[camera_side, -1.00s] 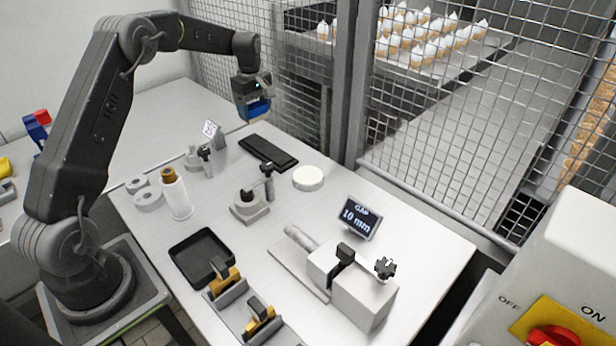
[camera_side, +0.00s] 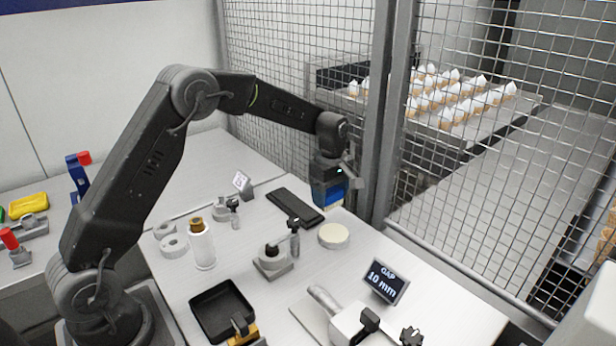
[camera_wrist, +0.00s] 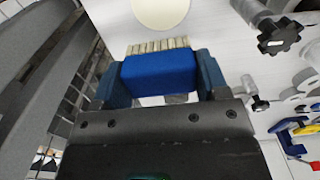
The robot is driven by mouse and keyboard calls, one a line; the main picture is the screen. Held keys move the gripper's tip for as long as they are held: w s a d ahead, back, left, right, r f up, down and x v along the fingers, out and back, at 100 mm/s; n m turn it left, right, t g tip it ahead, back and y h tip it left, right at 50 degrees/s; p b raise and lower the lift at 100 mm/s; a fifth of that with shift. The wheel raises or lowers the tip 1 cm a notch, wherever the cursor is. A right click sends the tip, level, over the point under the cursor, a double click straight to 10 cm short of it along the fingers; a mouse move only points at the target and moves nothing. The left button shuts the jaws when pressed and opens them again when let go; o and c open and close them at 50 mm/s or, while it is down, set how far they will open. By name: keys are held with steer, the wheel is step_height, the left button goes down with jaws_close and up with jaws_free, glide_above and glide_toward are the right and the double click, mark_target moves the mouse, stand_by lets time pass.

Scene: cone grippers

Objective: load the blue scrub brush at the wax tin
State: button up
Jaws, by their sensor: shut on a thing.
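My gripper (camera_side: 329,180) is shut on the blue scrub brush (camera_side: 327,193), which also shows in the wrist view (camera_wrist: 160,72) as a blue block with a row of pale bristles along its far side. The wax tin (camera_side: 333,236) is a round, flat, cream disc on the white table. In the wrist view the tin (camera_wrist: 160,10) lies beyond the bristles, cut by the top edge. The brush is above the table, behind and above the tin in the side view, apart from it.
A black slab (camera_side: 295,208) lies left of the tin. A clamp stand (camera_side: 272,262) and a "GAP 10 mm" display (camera_side: 385,282) stand nearer the front. A black tray (camera_side: 222,311) is at the front left. A mesh fence post (camera_side: 388,120) rises close behind my gripper.

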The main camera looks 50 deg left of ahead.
mark_target(334, 233)
steer(key=shift+s+d+f, duration=0.1)
steer(key=shift+d+f, duration=0.3)
steer(key=shift+f, duration=0.65)
steer(key=shift+s+d+f, duration=0.1)
steer(key=shift+d+f, duration=0.35)
steer(key=shift+f, duration=0.55)
steer(key=shift+s+d+f, duration=0.1)
steer(key=shift+d+f, duration=0.3)
steer(key=shift+f, duration=0.65)
steer(key=shift+f, duration=0.6)
step_height(334, 233, up, 7)
stand_by(0.8)
steer(key=shift+r, duration=0.15)
